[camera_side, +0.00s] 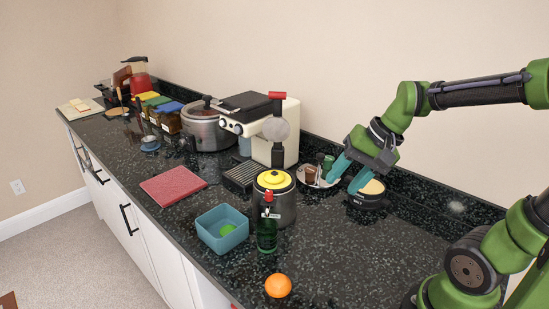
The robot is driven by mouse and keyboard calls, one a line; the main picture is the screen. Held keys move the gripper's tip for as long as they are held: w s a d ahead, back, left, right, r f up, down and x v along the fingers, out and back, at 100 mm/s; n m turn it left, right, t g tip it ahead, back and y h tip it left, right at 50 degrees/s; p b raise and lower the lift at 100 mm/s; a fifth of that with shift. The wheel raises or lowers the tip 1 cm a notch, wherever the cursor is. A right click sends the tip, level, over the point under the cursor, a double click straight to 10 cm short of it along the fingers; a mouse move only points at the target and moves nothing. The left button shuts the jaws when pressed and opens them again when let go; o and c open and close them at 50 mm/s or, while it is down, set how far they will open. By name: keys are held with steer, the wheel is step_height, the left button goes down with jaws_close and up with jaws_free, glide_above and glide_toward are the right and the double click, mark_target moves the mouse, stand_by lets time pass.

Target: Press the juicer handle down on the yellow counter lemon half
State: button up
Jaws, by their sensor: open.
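A cream and black machine (283,145) stands against the wall. A lever with a red end (277,95) stands up at its front, above a round grey disc (275,129); this may be the juicer and its handle. My gripper (343,186) is open to the right of the machine, with its teal fingers pointing down. One finger is by a white plate (316,184) with small items; the other overlaps a black round container (367,200) with a pale yellow top (373,187). I cannot tell whether they touch. I cannot clearly make out a lemon half.
A metal pot with a yellow lid (272,180) and a green bottle (267,233) stand in front of the machine. A blue box (222,237) holds something green. An orange (278,285) lies near the front edge. A red board (172,186) lies left. The right counter looks fairly clear.

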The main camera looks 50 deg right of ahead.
steer(key=s+a+r+n+t+h, duration=0.1)
steer(key=s+a+r+n+t, duration=0.1)
steer(key=s+a+r+n, duration=0.3)
steer(key=w+d+f+m+g+y, duration=0.1)
steer(key=w+d+f+m+y, duration=0.35)
steer(key=w+d+m, duration=0.7)
steer(key=m+t+y, duration=0.4)
steer(key=m+t, duration=0.5)
steer(key=m, duration=0.4)
glide_toward(270, 95)
steer(key=x, duration=1)
steer(key=shift+w+d+f, duration=0.2)
steer(key=shift+w+d, duration=0.15)
jaws_close()
